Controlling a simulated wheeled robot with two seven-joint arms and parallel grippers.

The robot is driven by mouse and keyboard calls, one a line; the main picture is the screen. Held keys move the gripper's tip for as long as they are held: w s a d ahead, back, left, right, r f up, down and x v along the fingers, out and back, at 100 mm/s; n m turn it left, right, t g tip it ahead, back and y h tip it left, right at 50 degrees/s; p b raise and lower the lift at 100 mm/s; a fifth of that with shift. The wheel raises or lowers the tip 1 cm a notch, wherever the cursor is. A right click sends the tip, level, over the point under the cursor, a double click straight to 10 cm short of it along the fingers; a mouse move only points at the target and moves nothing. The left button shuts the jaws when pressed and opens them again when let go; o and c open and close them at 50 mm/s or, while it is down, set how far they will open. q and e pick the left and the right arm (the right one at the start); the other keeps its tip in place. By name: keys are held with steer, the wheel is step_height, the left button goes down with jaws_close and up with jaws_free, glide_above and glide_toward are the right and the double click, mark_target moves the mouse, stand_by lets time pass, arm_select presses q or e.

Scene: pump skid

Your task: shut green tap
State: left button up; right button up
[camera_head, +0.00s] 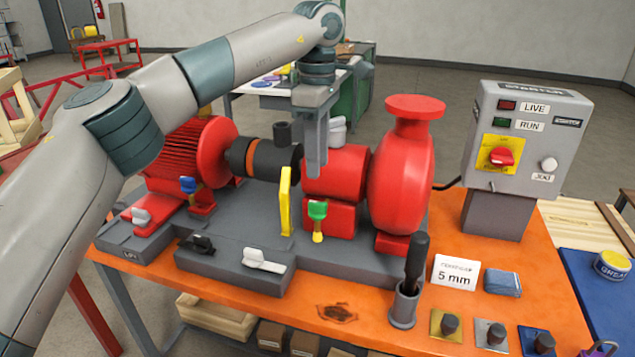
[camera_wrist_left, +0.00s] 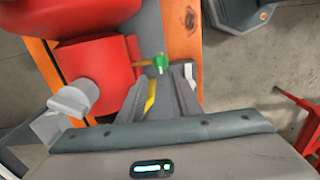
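The green tap (camera_head: 317,210) has a green handle on a brass body and stands at the front of the red pump block. My left gripper (camera_head: 316,172) points down just above and behind it in the head view, and does not appear to touch it. In the left wrist view the green tap (camera_wrist_left: 161,62) lies just beyond the fingertips, near the middle of the gap. The fingers of my left gripper (camera_wrist_left: 163,80) are apart with nothing held. My right gripper is in neither view.
A yellow upright lever (camera_head: 285,202) stands close left of the green tap. A blue tap (camera_head: 188,185) is by the red motor (camera_head: 190,155). The red pump casing (camera_head: 402,180) rises on the right. A grey box with black and white switches (camera_head: 264,260) sits in front.

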arm_select(q)
step_height(320, 180, up, 8)
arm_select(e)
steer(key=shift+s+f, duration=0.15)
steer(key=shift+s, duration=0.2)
arm_select(q)
steer(key=shift+s, duration=0.1)
